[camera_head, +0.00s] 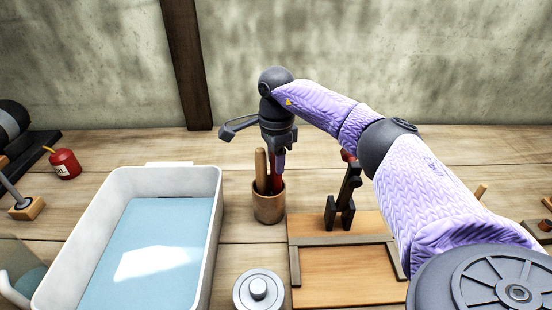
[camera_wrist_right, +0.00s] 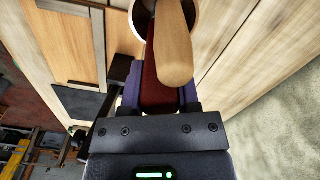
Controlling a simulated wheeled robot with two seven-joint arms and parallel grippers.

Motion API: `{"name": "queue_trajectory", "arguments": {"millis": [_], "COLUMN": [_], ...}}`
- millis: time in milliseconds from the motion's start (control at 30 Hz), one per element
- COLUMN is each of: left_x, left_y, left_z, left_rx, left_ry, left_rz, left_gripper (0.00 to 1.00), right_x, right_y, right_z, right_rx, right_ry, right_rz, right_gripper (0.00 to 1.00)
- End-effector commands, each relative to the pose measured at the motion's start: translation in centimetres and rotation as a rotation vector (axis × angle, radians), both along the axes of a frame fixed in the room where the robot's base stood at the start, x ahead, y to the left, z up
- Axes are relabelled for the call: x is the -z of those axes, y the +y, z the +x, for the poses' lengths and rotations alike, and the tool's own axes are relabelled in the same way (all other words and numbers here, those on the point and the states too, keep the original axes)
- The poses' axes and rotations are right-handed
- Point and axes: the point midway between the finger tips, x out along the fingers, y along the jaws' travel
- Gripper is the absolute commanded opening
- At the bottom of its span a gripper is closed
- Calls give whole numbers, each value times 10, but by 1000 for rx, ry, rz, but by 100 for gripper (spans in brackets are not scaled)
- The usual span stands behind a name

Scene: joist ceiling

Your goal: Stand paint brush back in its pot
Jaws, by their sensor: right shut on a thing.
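The pot (camera_head: 268,207) is a small brown cup standing on the bench between the white tray and the wooden board. My right gripper (camera_head: 278,163) points down just above it, shut on a dark red handle, which I take for the paint brush (camera_head: 277,184). The brush's lower end goes in behind the pot's rim. A pale wooden handle (camera_head: 260,168) also stands in the pot. In the right wrist view this wooden handle (camera_wrist_right: 175,45) partly hides the red brush (camera_wrist_right: 152,88) between the fingers. The pot's rim (camera_wrist_right: 140,15) shows behind. My left gripper is not in view.
A white tray (camera_head: 215,235) with a blue inside stands left of the pot. A wooden board (camera_head: 345,275) with a dark upright tool (camera_head: 343,200) lies right. A grey round lid (camera_head: 258,288) is in front. A red can (camera_head: 65,163) stands far left.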

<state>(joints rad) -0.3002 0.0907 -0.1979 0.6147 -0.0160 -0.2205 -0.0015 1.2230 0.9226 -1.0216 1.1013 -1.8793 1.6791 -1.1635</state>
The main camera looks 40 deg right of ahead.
Motion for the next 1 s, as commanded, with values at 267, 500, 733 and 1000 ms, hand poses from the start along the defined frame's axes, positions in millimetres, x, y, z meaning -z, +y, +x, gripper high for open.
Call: {"name": "queue_trajectory", "arguments": {"millis": [267,500,733,1000], "left_x": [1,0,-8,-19], "left_y": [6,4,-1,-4], "left_z": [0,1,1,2], "left_rx": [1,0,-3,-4], "left_ry": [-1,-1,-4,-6], "left_rz": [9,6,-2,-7], "left_gripper": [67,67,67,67], "right_x": [2,0,-49,-113], "right_y": [0,0,0,0], "right_z": [0,0,1,1], "right_rx": [0,0,0,-1], "right_ry": [1,0,-6,-3], "right_rz": [0,0,1,1], "right_gripper": [76,76,76,76]}}
